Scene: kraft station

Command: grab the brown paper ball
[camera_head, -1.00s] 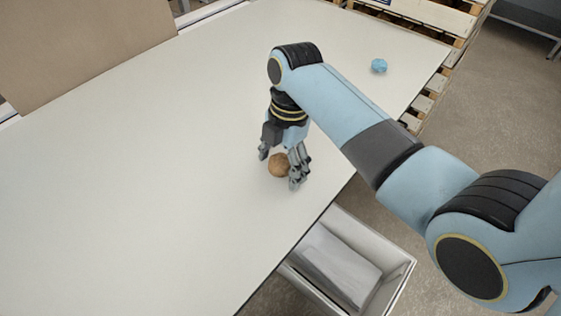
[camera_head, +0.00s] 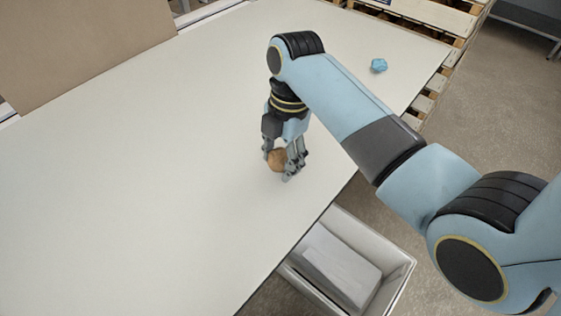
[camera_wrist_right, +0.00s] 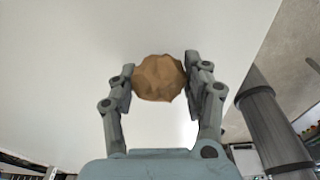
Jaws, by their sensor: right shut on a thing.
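The brown paper ball (camera_head: 277,159) is between the fingers of my right gripper (camera_head: 280,165) in the head view, near the table's right edge. In the right wrist view the crumpled ball (camera_wrist_right: 159,78) sits between the two fingertips of the right gripper (camera_wrist_right: 160,80), which touch it on both sides. The right gripper is shut on it. I cannot tell clearly whether the ball is clear of the table. My left gripper is not in view.
A blue crumpled ball (camera_head: 378,65) lies on the white table (camera_head: 130,190) at the far right. A white bin (camera_head: 400,275) with grey contents stands below the table's right edge. A brown board (camera_head: 80,45) stands at the back left. Most of the table is clear.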

